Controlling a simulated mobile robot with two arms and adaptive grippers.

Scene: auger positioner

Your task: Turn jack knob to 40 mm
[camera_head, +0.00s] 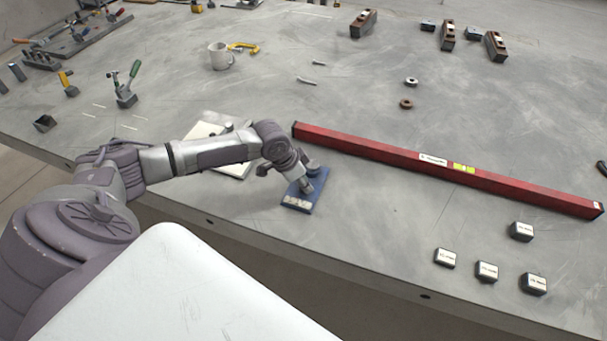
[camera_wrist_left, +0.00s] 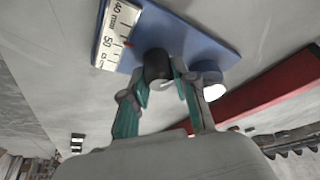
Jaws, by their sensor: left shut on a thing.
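The jack is a blue plate (camera_head: 303,196) lying flat near the front edge of the table, with a white scale label at its near end. In the left wrist view, the scale (camera_wrist_left: 117,35) reads 40 mm and 50, and a small red pointer (camera_wrist_left: 128,44) sits beside it close to the 50. A dark round knob (camera_wrist_left: 157,63) stands on the plate. My left gripper (camera_head: 308,184) reaches down over the plate and is shut on the knob, its teal fingers on either side. My right gripper is in neither view.
A long red level (camera_head: 440,168) lies just right of the jack. A pale flat board (camera_head: 203,130) lies behind my left arm. Several small labelled blocks (camera_head: 486,271) stand at front right. A mug (camera_head: 219,56) and clamps are farther back. The table middle beyond the level is mostly clear.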

